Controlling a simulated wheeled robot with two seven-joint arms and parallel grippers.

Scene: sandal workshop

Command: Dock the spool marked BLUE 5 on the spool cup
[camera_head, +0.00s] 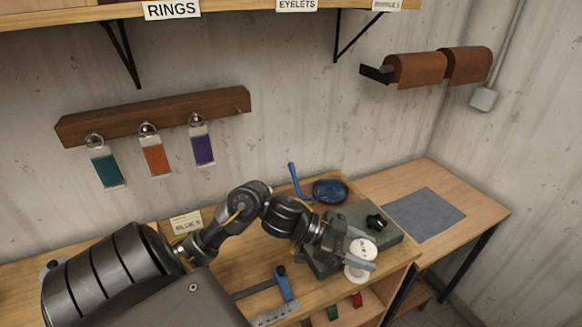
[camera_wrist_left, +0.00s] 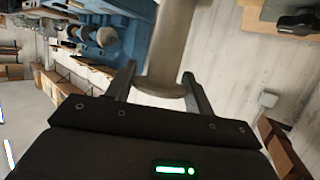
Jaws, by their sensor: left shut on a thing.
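My left gripper (camera_head: 364,250) is shut on a white spool (camera_head: 359,262), held at the front right edge of the green mat. The marking on the spool's top is too small to read. In the left wrist view, the spool (camera_wrist_left: 168,45) shows pale grey between the two fingers of my left gripper (camera_wrist_left: 160,85). A small black part (camera_head: 376,222), which looks like the spool cup, stands on the green mat (camera_head: 345,215) just behind the spool, apart from it. A black part on a surface also shows at the top right in the left wrist view (camera_wrist_left: 298,22). My right gripper is not in view.
A blue dish (camera_head: 330,191) and a blue-handled tool (camera_head: 293,178) are behind the mat. Another blue-handled tool (camera_head: 284,284) and a ruler (camera_head: 274,315) lie in front. A small card (camera_head: 186,222) stands at left. A grey sheet (camera_head: 425,214) lies on the right table.

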